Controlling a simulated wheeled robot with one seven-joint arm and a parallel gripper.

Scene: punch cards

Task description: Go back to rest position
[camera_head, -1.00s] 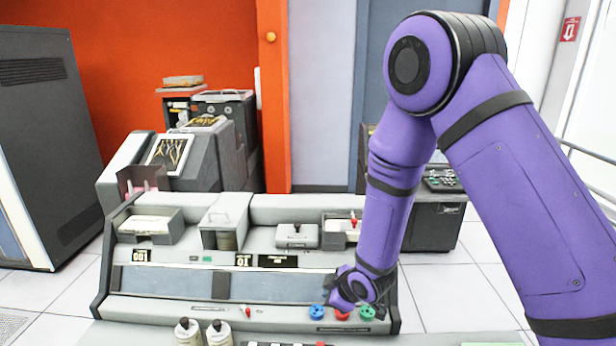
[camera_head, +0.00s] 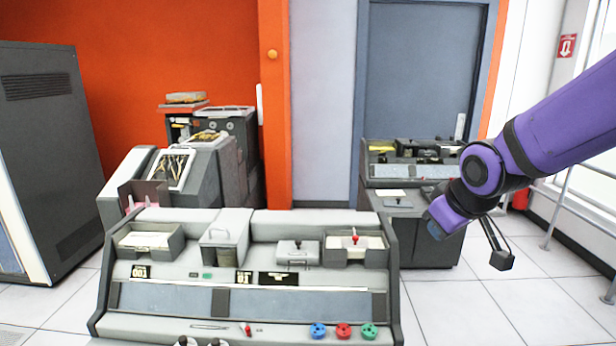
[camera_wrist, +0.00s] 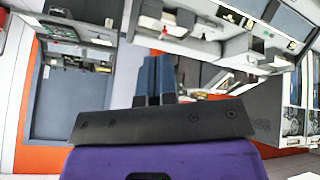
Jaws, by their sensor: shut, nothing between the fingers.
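My gripper (camera_head: 432,228) hangs at the end of my purple arm in the right half of the head view. It is in the air to the right of the grey punch-card console (camera_head: 220,298), clear of it. In the wrist view its two dark blue fingers (camera_wrist: 154,78) stand side by side, shut with nothing between them. The console carries blue (camera_head: 317,331), red (camera_head: 343,331) and green (camera_head: 369,331) knobs on its front edge, all uncovered by the arm.
A second grey machine (camera_head: 411,228) stands behind my gripper. A dark cabinet (camera_head: 48,150) is at the far left, and a card machine (camera_head: 170,170) stands behind the console. A metal railing (camera_head: 567,215) runs at the right. Tiled floor (camera_head: 490,315) is open right of the console.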

